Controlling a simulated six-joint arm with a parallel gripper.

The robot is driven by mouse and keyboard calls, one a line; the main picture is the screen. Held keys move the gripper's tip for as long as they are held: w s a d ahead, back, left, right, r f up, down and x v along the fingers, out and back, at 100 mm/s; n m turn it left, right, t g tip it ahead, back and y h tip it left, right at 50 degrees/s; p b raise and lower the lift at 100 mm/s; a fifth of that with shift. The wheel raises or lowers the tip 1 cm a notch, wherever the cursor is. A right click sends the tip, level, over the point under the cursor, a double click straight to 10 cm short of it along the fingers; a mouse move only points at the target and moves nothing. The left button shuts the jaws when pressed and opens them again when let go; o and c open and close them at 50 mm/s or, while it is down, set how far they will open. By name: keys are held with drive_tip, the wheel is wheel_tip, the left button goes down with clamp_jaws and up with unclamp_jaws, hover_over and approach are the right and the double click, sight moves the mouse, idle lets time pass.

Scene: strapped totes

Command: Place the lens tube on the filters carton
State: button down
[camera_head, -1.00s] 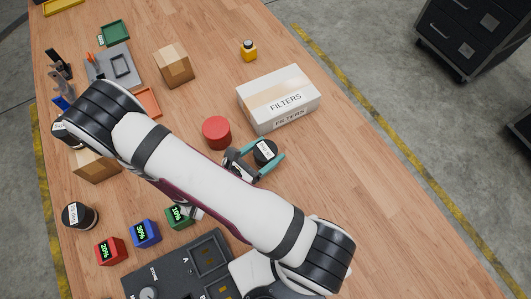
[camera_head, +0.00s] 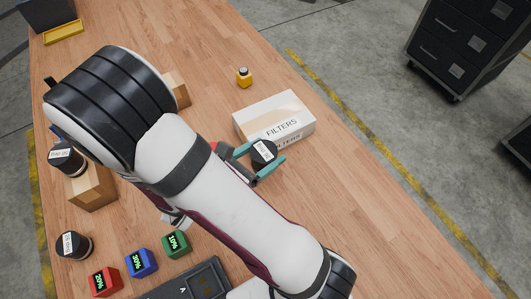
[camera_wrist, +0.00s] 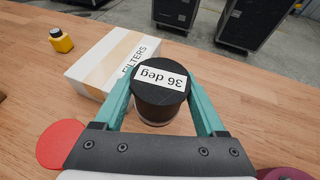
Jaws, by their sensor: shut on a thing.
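The lens tube is a short black cylinder with a white label reading "36 deg" in the wrist view (camera_wrist: 160,104). It stands upright between the two teal fingers of my gripper (camera_head: 264,160), which is shut on it. The carton's visible top is bare, with a tan tape strip. The tube's height above the table is hard to tell.
A red disc-topped object (camera_wrist: 61,143) is beside my gripper, mostly hidden in the head view. A yellow bottle (camera_head: 244,78) stands behind the carton. Two other black tubes (camera_head: 67,158) (camera_head: 74,246) and red, blue and green cubes are at left. Table right of the carton is clear.

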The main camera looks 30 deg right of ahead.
drive_tip(key=w+d+r+m+g, duration=0.15)
drive_tip(key=d+r, duration=0.25)
drive_tip(key=d, duration=0.5)
drive_tip(key=w+d+r+n, duration=0.15)
drive_tip(key=d+r, duration=0.25)
drive_tip(key=d, duration=0.4)
drive_tip(key=m, duration=0.1)
hover_over(275, 116)
wheel_tip(275, 116, down, 7)
drive_tip(key=shift+r, duration=0.15)
wheel_tip(275, 116, down, 4)
drive_tip(key=shift+f, duration=0.1)
